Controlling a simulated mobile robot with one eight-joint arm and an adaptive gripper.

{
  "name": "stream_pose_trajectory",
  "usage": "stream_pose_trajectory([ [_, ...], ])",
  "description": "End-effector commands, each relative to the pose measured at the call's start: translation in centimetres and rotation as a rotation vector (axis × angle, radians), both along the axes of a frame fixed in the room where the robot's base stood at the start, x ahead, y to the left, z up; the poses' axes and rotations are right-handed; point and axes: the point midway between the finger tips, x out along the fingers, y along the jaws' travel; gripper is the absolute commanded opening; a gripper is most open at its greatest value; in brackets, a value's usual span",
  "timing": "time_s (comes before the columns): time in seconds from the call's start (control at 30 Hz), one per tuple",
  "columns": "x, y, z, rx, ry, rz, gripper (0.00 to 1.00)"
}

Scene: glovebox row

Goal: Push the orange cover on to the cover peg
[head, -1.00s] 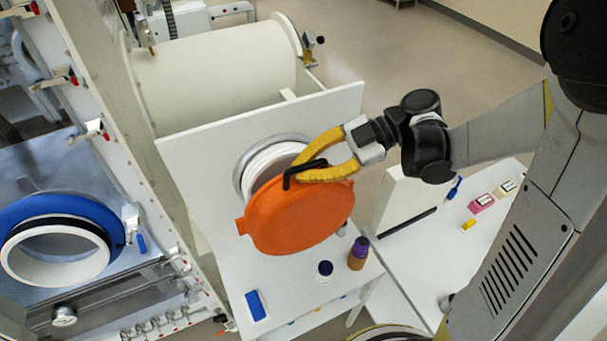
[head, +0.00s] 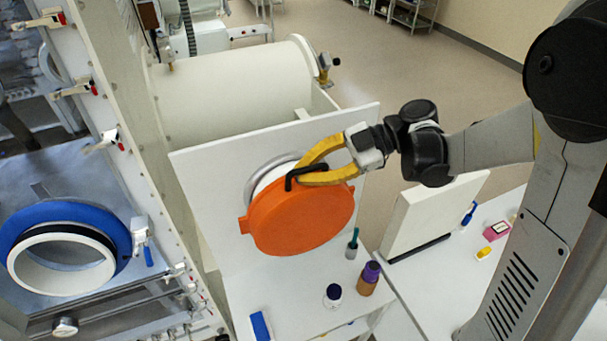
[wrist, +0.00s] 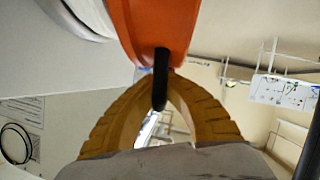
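The orange cover (head: 300,222) is a thick round disc with a small tab at its left edge and a black handle (head: 304,172) at its top. My gripper (head: 296,178) has yellow fingers closed around the black handle. The handle also shows between the fingertips in the wrist view (wrist: 161,80). The cover hangs upright in front of a white round port with a grey ring (head: 262,175) on the white upright panel. The cover hides most of the port. I cannot make out a cover peg, nor whether the cover touches the panel.
A blue-ringed glovebox port (head: 62,250) is at the left. A white upright board (head: 430,215) stands at right.

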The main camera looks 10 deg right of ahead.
Motion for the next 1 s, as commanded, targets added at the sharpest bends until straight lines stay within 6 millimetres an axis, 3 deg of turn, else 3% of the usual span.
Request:
stream_pose_trajectory([
  [1.0, 1.5, 0.4, -0.2, 0.001, 0.000, -0.001, 0.00],
])
